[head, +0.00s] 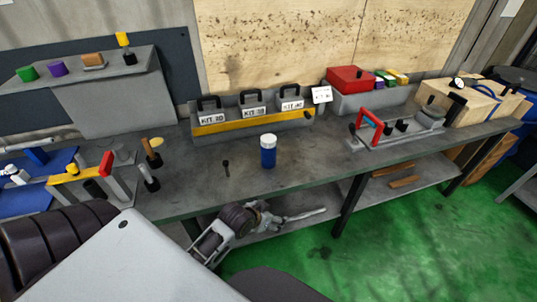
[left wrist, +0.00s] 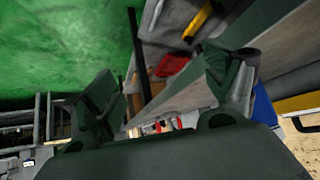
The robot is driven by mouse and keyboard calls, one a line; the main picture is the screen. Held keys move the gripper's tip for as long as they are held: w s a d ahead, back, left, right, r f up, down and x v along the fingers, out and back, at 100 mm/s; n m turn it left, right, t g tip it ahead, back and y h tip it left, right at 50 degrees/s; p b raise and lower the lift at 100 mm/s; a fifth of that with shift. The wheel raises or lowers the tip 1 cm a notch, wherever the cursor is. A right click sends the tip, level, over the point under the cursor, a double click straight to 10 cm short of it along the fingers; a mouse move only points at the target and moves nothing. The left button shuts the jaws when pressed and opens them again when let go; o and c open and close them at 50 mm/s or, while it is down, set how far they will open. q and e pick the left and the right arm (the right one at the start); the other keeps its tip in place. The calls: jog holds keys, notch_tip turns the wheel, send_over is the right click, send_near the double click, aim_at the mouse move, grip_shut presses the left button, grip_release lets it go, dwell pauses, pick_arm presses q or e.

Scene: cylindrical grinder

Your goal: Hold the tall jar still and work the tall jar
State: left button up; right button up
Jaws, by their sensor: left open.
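The tall jar (head: 268,155) is blue with a white lid. It stands upright on the grey bench, near its front edge, in the middle of the head view. Nothing touches it. My left gripper (left wrist: 160,105) shows in the left wrist view with its two dark fingers spread apart and nothing between them. In the head view, a grey and black arm of mine reaches low in front of the bench, below the jar; its fingers are not clear there. I cannot make out the jar in the left wrist view. My right gripper does not show.
A small black peg-like part (head: 226,168) stands left of the jar. Behind is a grey kit tote (head: 255,122) with a yellow strip. A red-handled fixture (head: 370,124) sits to the right, and clamps (head: 106,163) and a blue tray (head: 45,158) to the left.

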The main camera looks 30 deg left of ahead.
pick_arm(q)
jog(key=w+a+r+n+t, duration=0.1)
jog(key=w+a+r+t, duration=0.1)
jog(key=w+a+t, duration=0.4)
jog(key=n+t+y, duration=0.1)
jog(key=t+y, duration=0.1)
jog(key=t, duration=0.1)
send_near(265, 154)
jog(key=shift+s+d+f, duration=0.2)
jog(key=shift+d+f, duration=0.1)
jog(key=shift+f, duration=0.3)
jog(key=shift+a+r+t, duration=0.2)
jog(key=shift+a+t, duration=0.15)
jog(key=shift+t, duration=0.05)
jog(key=shift+w, duration=0.15)
jog(key=shift+w+a, duration=0.15)
jog(key=shift+w, duration=1.85)
jog(key=shift+w+a, duration=0.15)
jog(key=shift+w, duration=1.85)
jog(key=shift+w, duration=0.1)
jog(key=shift+w+a+p, duration=0.1)
jog(key=shift+w+p, duration=0.1)
jog(key=shift+w, duration=1.1)
jog(key=shift+w+a+p, duration=0.15)
jog(key=shift+w, duration=1.2)
